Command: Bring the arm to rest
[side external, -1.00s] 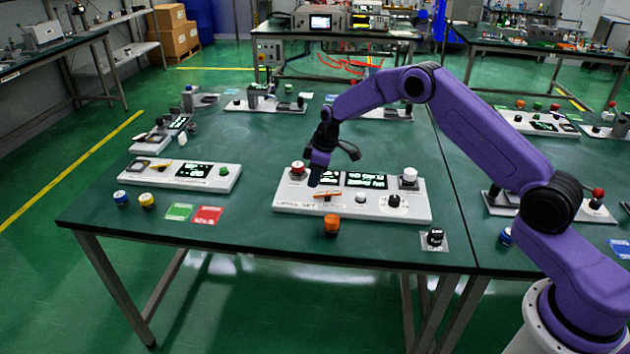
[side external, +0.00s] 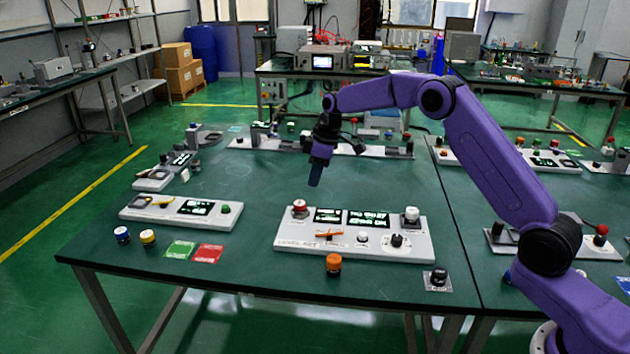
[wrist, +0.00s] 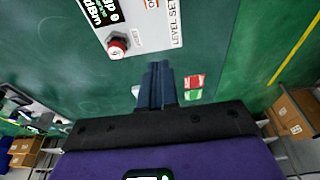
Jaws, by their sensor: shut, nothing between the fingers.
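My gripper (side external: 315,178) hangs pointing down above the table, behind the white generator panel (side external: 420,245) and clear of it. Its fingers are shut and empty; in the wrist view the closed fingers (wrist: 157,85) show at the middle. The panel has a red knob (side external: 300,208) at its left, two lit displays (side external: 368,218), an orange switch (side external: 329,234), a white knob (side external: 411,215) and a black dial (side external: 397,241). In the wrist view the red knob (wrist: 117,44) lies up and left of the fingers, apart from them.
An orange button (side external: 333,265) stands in front of the panel and a black knob (side external: 438,277) to its right. Green (side external: 180,250) and red (side external: 208,253) cards lie left. Another white panel (side external: 165,210) stands further left. Bare green table surrounds the space below my gripper.

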